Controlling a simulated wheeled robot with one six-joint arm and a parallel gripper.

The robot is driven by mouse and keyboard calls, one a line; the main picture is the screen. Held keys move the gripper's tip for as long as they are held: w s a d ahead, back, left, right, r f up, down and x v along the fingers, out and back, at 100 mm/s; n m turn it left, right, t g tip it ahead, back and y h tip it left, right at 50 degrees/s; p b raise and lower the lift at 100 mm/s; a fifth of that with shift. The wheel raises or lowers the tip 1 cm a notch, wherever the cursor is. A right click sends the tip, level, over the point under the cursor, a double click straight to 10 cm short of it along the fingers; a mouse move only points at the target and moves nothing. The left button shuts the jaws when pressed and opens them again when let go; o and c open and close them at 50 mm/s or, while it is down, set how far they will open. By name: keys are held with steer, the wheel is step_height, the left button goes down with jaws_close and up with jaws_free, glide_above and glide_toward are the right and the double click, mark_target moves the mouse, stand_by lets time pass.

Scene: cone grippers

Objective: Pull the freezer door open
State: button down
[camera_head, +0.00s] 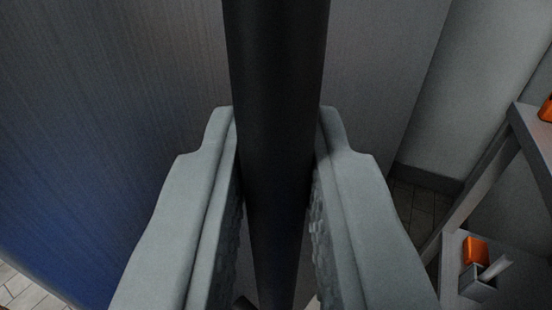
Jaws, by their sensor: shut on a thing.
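My gripper (277,170) shows from the bottom of the view, with one grey padded finger on each side of a black vertical handle bar (276,80). The fingers are shut on the handle, with their pads against its sides. Behind it is the large grey freezer door (130,110), which fills the left and middle of the view and has a bluish sheen at lower left. The ends of the handle are out of view. I cannot tell whether the door stands ajar.
At right, a grey shelf unit (480,170) holds an orange and grey object (476,254) on its lower shelf, with another orange object (546,110) above. A pale wall (460,90) stands behind. Tiled floor (415,205) shows between door and shelf, and at lower left.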

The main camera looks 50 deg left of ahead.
steer(key=shift+w+d, duration=0.25)
steer(key=shift+d, duration=0.6)
steer(key=c, duration=1.4)
jaws_free()
steer(key=shift+a, duration=0.1)
steer(key=shift+c, duration=0.2)
steer(key=v, duration=1.7)
steer(key=shift+d, duration=0.25)
steer(key=shift+r, duration=0.1)
